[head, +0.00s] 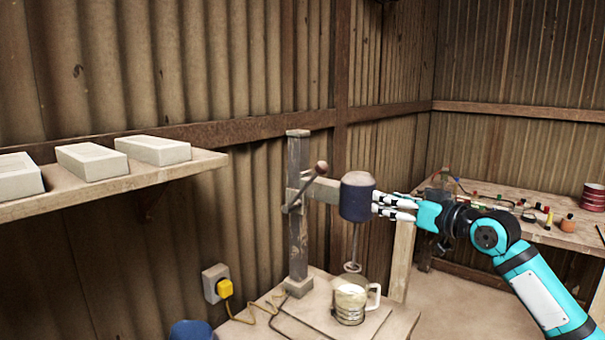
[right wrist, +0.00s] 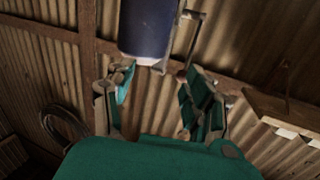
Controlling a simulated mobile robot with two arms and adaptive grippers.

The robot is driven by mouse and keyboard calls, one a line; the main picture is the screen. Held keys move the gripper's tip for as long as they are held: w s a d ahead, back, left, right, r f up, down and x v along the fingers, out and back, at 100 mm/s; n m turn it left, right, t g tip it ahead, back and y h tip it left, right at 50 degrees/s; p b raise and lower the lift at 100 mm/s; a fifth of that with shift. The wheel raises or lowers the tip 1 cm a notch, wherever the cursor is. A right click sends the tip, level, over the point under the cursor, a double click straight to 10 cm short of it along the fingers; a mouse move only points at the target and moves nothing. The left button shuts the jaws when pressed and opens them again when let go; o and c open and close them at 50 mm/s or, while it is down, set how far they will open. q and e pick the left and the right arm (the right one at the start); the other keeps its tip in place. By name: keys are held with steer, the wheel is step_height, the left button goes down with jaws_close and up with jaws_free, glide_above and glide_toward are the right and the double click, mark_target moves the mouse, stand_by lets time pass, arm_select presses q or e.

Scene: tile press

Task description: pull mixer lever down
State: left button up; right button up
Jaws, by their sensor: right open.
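The mixer has a wooden post (head: 298,215), a dark blue motor head (head: 357,198) and a stirring rod (head: 353,250) above a metal mug (head: 350,302). Its lever (head: 305,187) slants up to a reddish-brown knob (head: 322,167), left of the head. My right gripper (head: 381,205) is open, its fingertips close to the right side of the head; I cannot tell whether they touch. In the right wrist view the fingers of my right gripper (right wrist: 157,92) are spread, with the blue head (right wrist: 148,28) beyond them at the top. My left gripper is not in view.
A workbench (head: 540,232) with small coloured items and a red tin (head: 593,197) stands at the right. A yellow plug (head: 225,288) sits in the wall socket.

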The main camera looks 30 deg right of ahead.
steer(key=n+y, duration=0.2)
glide_toward(327, 167)
steer(key=p+x, duration=0.9)
steer(key=x, duration=0.1)
steer(key=shift+w+a, duration=0.1)
steer(key=shift+w, duration=0.15)
steer(key=shift+w+a+f+p, duration=0.15)
steer(key=shift+w+p, duration=0.25)
steer(key=shift+w, duration=0.2)
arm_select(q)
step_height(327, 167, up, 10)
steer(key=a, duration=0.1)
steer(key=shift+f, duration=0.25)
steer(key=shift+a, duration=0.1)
arm_select(e)
steer(key=shift+c, duration=0.4)
jaws_close()
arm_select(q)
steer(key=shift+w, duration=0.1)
arm_select(e)
steer(key=shift+f, duration=0.1)
steer(key=shift+w+f, duration=0.1)
steer(key=shift+w, duration=0.05)
